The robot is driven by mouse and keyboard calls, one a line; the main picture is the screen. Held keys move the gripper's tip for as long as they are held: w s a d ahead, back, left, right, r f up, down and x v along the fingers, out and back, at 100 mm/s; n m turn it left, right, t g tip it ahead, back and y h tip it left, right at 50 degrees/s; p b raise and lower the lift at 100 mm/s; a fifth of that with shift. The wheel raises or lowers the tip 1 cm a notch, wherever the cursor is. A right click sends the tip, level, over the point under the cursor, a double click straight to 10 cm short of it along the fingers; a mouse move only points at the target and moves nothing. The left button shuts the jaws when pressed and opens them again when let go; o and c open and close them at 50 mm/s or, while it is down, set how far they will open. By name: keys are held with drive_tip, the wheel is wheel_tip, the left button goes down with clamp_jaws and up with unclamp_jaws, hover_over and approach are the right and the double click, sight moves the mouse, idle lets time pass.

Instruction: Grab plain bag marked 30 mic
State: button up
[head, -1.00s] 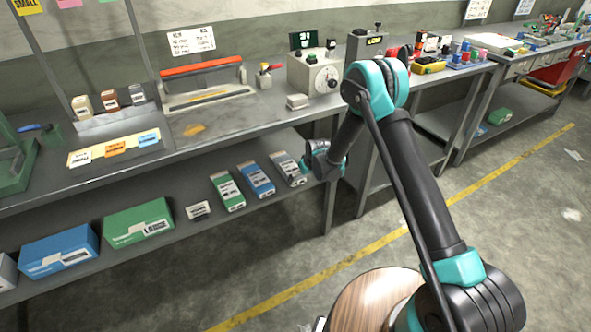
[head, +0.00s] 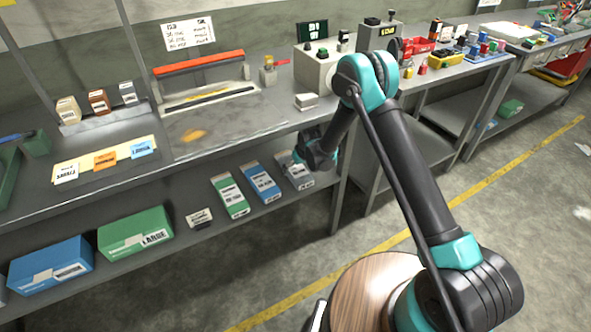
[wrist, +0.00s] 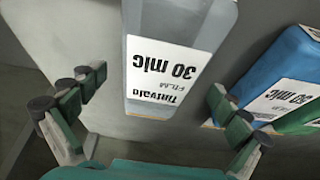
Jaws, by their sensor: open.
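The plain grey-white bag (wrist: 175,45) shows in the wrist view with a white label reading "30 mic", upside down in the picture. In the head view the plain bag (head: 292,166) lies at the right end of the lower shelf, partly covered by my arm's end. My gripper (wrist: 155,88) is open, its fingers apart on the left and right of the bag's labelled end in the picture. I cannot tell whether a finger touches it. In the head view the fingers are hard to make out beside the bag.
A blue bag (head: 262,182), also labelled "30 mic" in the wrist view (wrist: 280,85), lies close to the right finger there. A green bag (head: 229,196) lies beyond it. The workbench top (head: 235,135) is above the shelf, and a bench leg (head: 340,200) stands nearby.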

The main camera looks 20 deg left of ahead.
drive_tip(key=x, duration=0.2)
drive_tip(key=shift+a+f, duration=0.1)
drive_tip(key=shift+f, duration=0.15)
drive_tip(key=shift+c, duration=0.2)
drive_tip(key=c, duration=1.2)
drive_tip(key=shift+w+r, duration=0.1)
drive_tip(key=shift+r, duration=0.15)
